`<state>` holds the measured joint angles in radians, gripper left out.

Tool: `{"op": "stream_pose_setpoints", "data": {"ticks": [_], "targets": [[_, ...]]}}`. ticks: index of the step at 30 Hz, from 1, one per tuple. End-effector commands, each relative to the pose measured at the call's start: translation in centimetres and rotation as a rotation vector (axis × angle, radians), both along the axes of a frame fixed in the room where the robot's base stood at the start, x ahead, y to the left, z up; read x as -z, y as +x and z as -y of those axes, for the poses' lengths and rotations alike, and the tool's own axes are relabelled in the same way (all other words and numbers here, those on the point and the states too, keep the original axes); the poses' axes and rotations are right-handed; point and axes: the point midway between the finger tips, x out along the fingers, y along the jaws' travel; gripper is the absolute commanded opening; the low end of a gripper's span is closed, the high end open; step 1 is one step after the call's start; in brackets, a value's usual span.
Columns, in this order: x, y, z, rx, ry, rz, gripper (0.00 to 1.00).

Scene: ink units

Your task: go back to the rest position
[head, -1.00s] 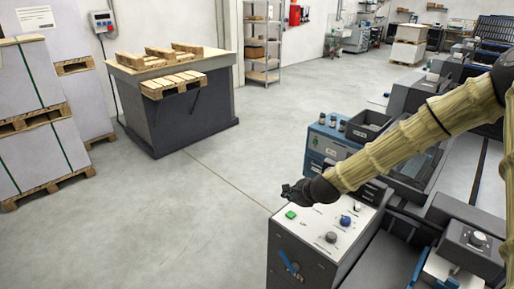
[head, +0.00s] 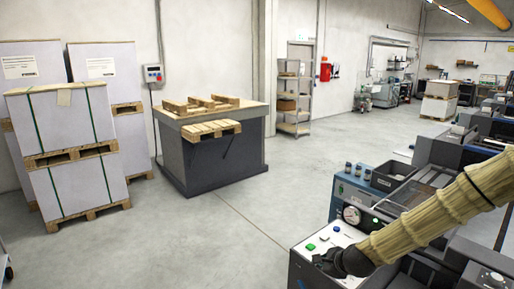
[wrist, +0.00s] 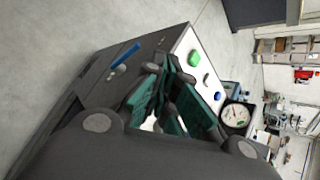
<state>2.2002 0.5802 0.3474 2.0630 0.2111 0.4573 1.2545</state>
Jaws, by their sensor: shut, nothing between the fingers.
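My gripper (head: 325,262) shows in the head view at the end of my tan-sleeved arm, over the near part of a control box's white panel (head: 335,238). It is small and dark there. In the wrist view my gripper (wrist: 168,74) shows its teal-lined fingers with the tips close together and nothing held. The green button (wrist: 194,58) lies just beyond the fingertips in the wrist view. I cannot tell how far above the panel the gripper is.
A gauge (head: 352,214) and blue unit (head: 350,190) stand behind the panel. Dark machinery lies at right. A grey table (head: 215,160) with wooden pallets and stacked wrapped loads (head: 65,125) stand at left. The floor (head: 225,220) between is clear.

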Motion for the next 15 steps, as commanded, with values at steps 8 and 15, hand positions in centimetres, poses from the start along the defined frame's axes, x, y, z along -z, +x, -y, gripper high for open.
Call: {"op": "stream_pose_setpoints", "data": {"ticks": [8,15], "targets": [[5.4,-3.8,-1.4,-0.142,-0.133,-0.038,0.00],[12.1,-9.9,-2.2,-0.354,-0.307,-0.091,0.00]]}}
